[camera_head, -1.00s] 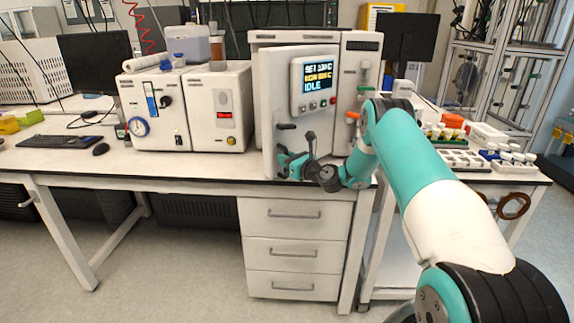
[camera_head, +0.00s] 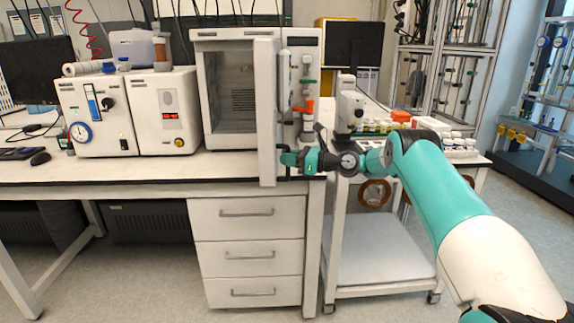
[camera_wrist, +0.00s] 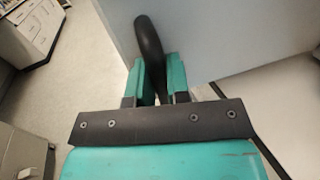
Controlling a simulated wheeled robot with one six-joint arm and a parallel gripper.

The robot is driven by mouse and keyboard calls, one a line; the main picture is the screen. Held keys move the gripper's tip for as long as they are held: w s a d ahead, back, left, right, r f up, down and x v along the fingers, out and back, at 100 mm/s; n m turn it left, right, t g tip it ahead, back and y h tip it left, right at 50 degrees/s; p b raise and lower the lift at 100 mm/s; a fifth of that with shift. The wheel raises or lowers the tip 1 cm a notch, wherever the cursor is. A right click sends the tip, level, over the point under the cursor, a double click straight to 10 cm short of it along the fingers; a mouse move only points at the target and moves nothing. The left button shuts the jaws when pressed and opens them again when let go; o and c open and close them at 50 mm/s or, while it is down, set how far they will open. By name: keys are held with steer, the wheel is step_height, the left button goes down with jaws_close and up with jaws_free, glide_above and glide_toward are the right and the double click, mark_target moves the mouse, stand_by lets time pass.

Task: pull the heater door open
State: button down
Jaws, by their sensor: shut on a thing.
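The heater (camera_head: 215,36) is a white box on the bench. Its door (camera_head: 266,100) stands wide open, seen nearly edge-on, and the grey chamber (camera_head: 232,92) shows to its left. My gripper (camera_head: 286,160) is at the lower part of the door, on its right-hand side. In the wrist view my gripper (camera_wrist: 160,80) is shut on the black door handle (camera_wrist: 150,42), with one teal finger on each side. The door panel (camera_wrist: 225,35) fills the upper right there. The door's front face with the display is turned out of sight in the head view.
A white instrument (camera_head: 130,110) with a blue gauge stands left of the heater. An orange valve (camera_head: 303,106) is on the heater's right panel. Drawers (camera_head: 248,250) are under the bench. A white cart (camera_head: 385,250) with vials on top stands at right. Floor in front is clear.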

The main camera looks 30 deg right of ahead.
steer(key=shift+s+d+r+n+g+y+b, duration=0.15)
steer(key=shift+d+n+g+y+b, duration=0.2)
steer(key=shift+d, duration=0.55)
steer(key=c, duration=1.4)
jaws_free()
